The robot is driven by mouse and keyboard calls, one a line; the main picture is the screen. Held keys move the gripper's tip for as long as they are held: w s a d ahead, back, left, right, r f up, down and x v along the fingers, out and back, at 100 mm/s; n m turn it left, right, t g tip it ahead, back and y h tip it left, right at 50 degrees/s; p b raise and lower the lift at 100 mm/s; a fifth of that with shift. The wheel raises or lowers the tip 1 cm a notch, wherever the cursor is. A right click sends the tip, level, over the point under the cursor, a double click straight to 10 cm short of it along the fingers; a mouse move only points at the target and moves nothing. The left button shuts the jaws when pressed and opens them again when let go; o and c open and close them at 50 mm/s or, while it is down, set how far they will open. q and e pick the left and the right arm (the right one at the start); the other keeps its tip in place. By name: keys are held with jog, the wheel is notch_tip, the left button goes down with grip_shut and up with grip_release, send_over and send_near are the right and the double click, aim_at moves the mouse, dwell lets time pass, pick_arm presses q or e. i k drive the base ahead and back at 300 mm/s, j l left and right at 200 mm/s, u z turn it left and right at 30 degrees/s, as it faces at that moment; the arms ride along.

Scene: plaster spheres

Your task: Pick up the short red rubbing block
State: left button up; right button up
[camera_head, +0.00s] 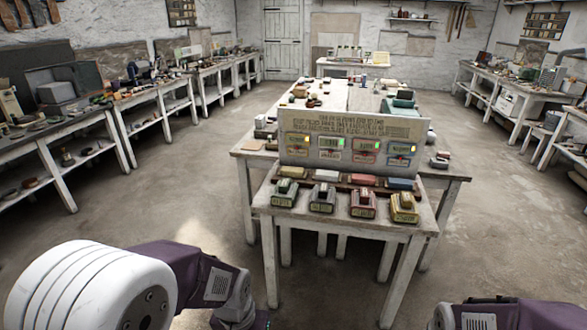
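A small table (265,208) stands ahead with two rows of small blocks. In the back row, a plain reddish-pink block (363,180) lies between a pale block (326,175) and a blue block (400,184). In the front row, a red handled block (362,204) stands between a grey one (322,198) and a yellow one (404,208), with a green one (285,192) at the left. I cannot tell which red one is the short rubbing block. Both arms show low in front, away from the blocks; their gripper fingers are out of frame.
A lettered panel (352,129) with several small coloured displays stands upright behind the blocks. A longer cluttered table (350,97) extends behind it. Cluttered benches line the left (118,104) and right (510,93) walls. Open concrete floor (190,190) lies on both sides.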

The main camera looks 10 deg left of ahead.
aim_at(364, 192)
jog(key=i+l+u, duration=0.55)
jog(key=l+u, duration=0.2)
jog(key=i+l+u, duration=0.15)
jog(key=l+u, duration=0.25)
jog(key=i+l+u, duration=0.1)
jog(key=l+u, duration=0.25)
jog(key=l, duration=0.3)
jog(key=l+u, duration=0.4)
jog(key=l, duration=0.15)
jog(key=l+u, duration=0.35)
jog(key=l, duration=0.25)
